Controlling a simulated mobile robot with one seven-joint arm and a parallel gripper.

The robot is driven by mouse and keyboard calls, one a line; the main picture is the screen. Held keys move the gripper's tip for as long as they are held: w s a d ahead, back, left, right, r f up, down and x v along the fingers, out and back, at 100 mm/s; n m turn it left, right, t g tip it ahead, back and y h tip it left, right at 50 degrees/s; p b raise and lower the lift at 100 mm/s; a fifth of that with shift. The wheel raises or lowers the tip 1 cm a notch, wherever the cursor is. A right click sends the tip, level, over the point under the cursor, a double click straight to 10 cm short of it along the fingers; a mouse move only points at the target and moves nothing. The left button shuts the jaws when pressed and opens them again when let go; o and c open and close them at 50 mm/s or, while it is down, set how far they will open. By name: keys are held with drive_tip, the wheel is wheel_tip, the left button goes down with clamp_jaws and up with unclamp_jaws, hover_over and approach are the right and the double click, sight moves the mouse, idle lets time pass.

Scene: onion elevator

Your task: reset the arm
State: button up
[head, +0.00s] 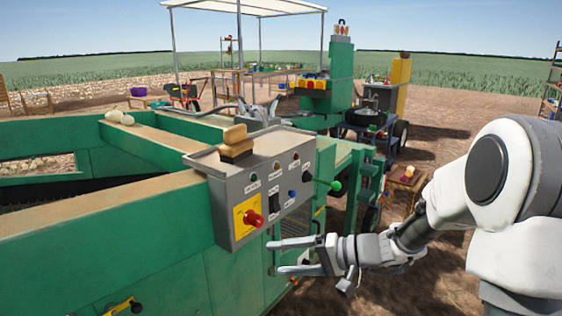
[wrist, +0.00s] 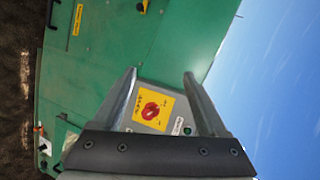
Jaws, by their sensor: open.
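My gripper (head: 278,257) is at the end of my arm, just in front of and below the grey control box (head: 230,217). Its two fingers are spread apart with nothing between them. In the wrist view my gripper (wrist: 160,75) points toward the box, and the red knob on its yellow plate (wrist: 151,108) shows between the fingers. In the head view the red knob (head: 253,219) sits on the box's front face, above and left of the fingertips. The fingers look apart from the box, but the exact gap is hard to tell.
The green machine (head: 150,250) fills the left, with a wooden brush-like block (head: 236,146) on the control box. A green-tipped lever (head: 335,185) sticks out at the box's right. Onions (head: 118,117) lie on the machine's far ledge. Bare soil (head: 440,280) is open below my arm.

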drive_tip(key=s+r+n+g+h, duration=0.2)
drive_tip(key=s+h, duration=0.1)
drive_tip(key=s, duration=0.5)
drive_tip(key=s+d+r+t+h, duration=0.45)
drive_tip(key=s+d+h, duration=0.65)
drive_tip(key=s+d, duration=0.3)
wheel_tip(320, 180, up, 17)
drive_tip(key=s+a+g+p, duration=0.1)
drive_tip(key=p, duration=1.5)
drive_tip(key=shift+a+n, duration=0.25)
drive_tip(key=shift+n, duration=0.05)
drive_tip(key=shift+f, duration=0.1)
drive_tip(key=c, duration=0.4)
drive_tip(key=shift+a, duration=0.1)
drive_tip(key=shift+a, duration=0.1)
